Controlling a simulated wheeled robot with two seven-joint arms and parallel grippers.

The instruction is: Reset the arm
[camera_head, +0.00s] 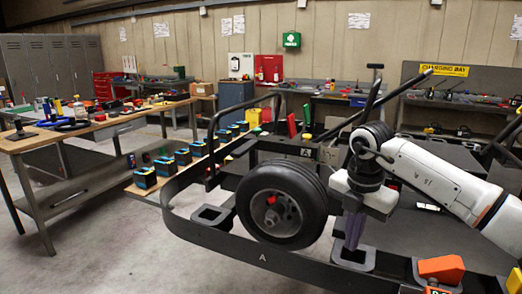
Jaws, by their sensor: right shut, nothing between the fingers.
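My right arm (435,180), white with black joints, comes in from the right edge. It ends in my right gripper (353,244), which points down with its fingers together and nothing between them. The gripper is just right of a black wheel (306,222) in the picture, over a dark square holder (366,258) on the black kart stand frame (190,228). I cannot tell whether the fingertips touch the holder. My left arm and left gripper are not in view.
Another square holder (212,215) sits left of the wheel. An orange block (441,268) lies at lower right. Several blue-and-black boxes (145,178) line a shelf behind the frame. A cluttered workbench (100,133) stands at left. The floor (85,245) at lower left is clear.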

